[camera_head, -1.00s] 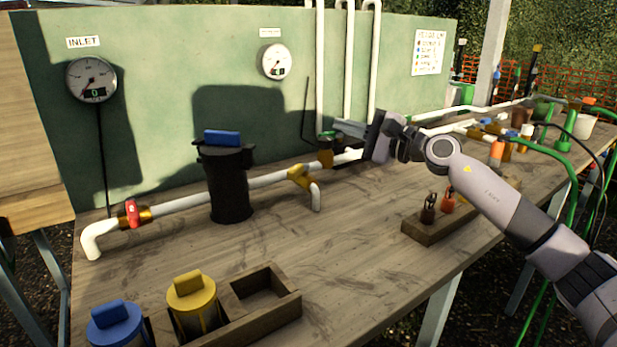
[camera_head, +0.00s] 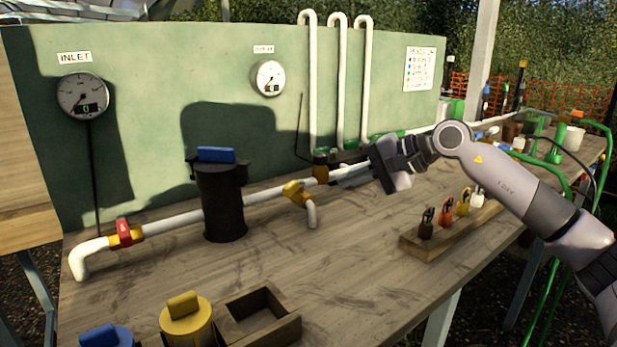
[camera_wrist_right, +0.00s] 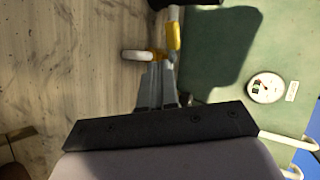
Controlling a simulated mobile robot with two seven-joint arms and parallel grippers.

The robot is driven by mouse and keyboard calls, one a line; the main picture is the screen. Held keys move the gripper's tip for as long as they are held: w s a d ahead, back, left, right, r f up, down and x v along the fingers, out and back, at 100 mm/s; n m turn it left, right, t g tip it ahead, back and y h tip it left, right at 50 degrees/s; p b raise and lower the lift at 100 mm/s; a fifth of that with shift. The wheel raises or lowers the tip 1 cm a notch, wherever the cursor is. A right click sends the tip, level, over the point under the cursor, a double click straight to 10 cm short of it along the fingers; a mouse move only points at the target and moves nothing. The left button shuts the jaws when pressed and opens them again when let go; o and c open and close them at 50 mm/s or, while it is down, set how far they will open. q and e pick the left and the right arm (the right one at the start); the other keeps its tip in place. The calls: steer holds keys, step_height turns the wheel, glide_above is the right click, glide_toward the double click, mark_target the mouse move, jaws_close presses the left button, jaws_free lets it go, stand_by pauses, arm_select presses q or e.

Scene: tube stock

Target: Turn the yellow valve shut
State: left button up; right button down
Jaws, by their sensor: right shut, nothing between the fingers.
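The yellow valve (camera_head: 296,192) sits on the white pipe in front of the green board, beside a short white outlet (camera_head: 312,214) that bends down to the table. In the right wrist view the yellow handle (camera_wrist_right: 173,36) shows just beyond the fingertips, with the white outlet end (camera_wrist_right: 136,55) to its left. My right gripper (camera_head: 338,181) is shut and empty, its fingers pointing left toward the valve from the right. In the wrist view its fingertips (camera_wrist_right: 156,64) lie close to the valve; whether they touch it I cannot tell. My left gripper is not in view.
A black filter housing (camera_head: 222,200) with a blue top stands on the pipe left of the valve. A red-handled valve (camera_head: 123,232) is further left. A wooden rack (camera_head: 430,243) with small coloured locks stands to the right. The table's middle front is clear.

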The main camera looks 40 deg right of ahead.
mark_target(286, 186)
steer(key=x, duration=0.2)
steer(key=p+x, duration=0.1)
steer(key=x, duration=0.2)
steer(key=r+x, duration=0.1)
steer(key=x, duration=0.1)
steer(key=shift+w+a+p, duration=0.4)
steer(key=shift+w+a, duration=0.05)
steer(key=shift+w, duration=0.05)
steer(key=shift+w+a+f, duration=0.1)
steer(key=shift+w+a, duration=0.05)
steer(key=shift+w, duration=0.15)
steer(key=shift+w+a+f, duration=0.1)
steer(key=shift+w+a, duration=0.15)
steer(key=shift+w, duration=0.15)
steer(key=shift+w+a, duration=0.1)
steer(key=shift+a, duration=0.3)
steer(key=shift+w+a+b, duration=0.2)
steer(key=shift+a+b, duration=0.05)
steer(key=shift+b, duration=0.05)
steer(key=shift+w+a, duration=0.55)
steer(key=shift+a, duration=0.1)
